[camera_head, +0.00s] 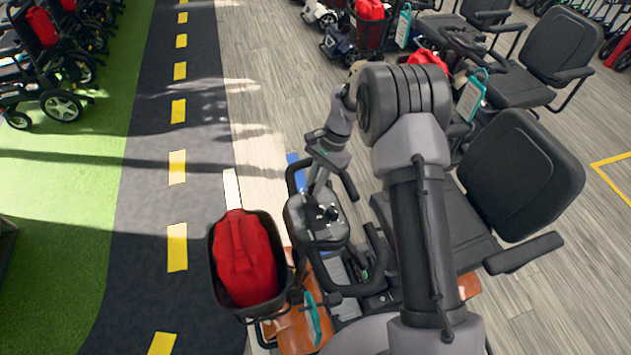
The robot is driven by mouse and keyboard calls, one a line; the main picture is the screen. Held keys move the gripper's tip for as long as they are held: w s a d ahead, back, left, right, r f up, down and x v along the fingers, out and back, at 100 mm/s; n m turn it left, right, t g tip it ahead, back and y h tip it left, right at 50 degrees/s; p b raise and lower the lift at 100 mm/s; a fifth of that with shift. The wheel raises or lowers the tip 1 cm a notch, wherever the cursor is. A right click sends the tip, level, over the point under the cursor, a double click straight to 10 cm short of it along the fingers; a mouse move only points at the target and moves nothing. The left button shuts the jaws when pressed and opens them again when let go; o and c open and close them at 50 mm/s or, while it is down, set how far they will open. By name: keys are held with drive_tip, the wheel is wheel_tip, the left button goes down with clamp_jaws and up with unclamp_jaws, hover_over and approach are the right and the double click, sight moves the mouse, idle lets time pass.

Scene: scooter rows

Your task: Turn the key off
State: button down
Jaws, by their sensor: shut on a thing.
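An orange scooter stands in front of me, with a dark grey control console (332,232) between its black handlebars. My gripper (314,194) reaches down to the far part of this console from above. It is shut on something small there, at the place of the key. The key itself is too small and too hidden by the fingers to make out, and I cannot tell which way it is turned.
A black basket with a red bag (243,258) hangs at the scooter's front left. The scooter's black seat (520,175) is at the right, beyond my arm. More scooters (365,30) stand behind. A black lane with yellow dashes (178,168) runs clear at the left.

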drive_tip(key=c, duration=1.4)
unclamp_jaws()
drive_tip(key=p+v, duration=0.4)
drive_tip(key=v, duration=1.3)
drive_tip(key=shift+r, duration=0.25)
